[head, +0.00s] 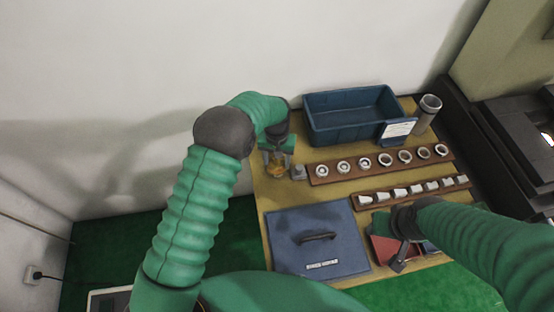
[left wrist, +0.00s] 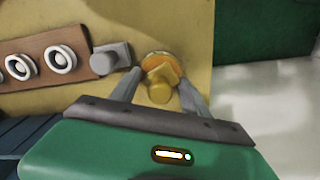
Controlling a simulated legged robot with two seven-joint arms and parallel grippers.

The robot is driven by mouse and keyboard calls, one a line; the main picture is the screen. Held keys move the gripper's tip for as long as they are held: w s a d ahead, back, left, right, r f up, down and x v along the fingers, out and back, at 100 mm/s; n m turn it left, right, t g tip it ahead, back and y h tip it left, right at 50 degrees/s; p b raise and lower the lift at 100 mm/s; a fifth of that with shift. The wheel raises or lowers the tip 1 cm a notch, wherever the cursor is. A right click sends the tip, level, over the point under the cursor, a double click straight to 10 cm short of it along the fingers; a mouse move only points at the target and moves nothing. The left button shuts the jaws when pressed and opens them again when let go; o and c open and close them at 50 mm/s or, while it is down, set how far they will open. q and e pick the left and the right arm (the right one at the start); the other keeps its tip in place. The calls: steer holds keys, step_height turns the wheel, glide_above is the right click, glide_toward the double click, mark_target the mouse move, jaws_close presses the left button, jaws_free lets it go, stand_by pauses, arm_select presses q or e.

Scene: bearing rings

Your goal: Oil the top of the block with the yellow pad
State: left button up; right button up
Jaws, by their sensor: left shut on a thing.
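The yellow pad (left wrist: 159,88) has a knob-like grip and sits between the fingers of my left gripper (left wrist: 158,100), which is shut on it. In the left wrist view the pad is over a round, amber-coloured dish (left wrist: 150,57); I cannot tell whether they touch.
Two brown racks, one with rings (head: 331,177) and one with white pieces (head: 378,200), cross the table (head: 260,190). A blue bin (head: 325,130) and a grey cup (head: 427,112) stand behind. A blue lidded case (head: 290,250) with a black handle fills the front left.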

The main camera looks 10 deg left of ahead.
arm_select(q)
step_height(320, 180, up, 7)
steer(key=p, duration=0.5)
steer(key=shift+p, duration=0.35)
stand_by(0.5)
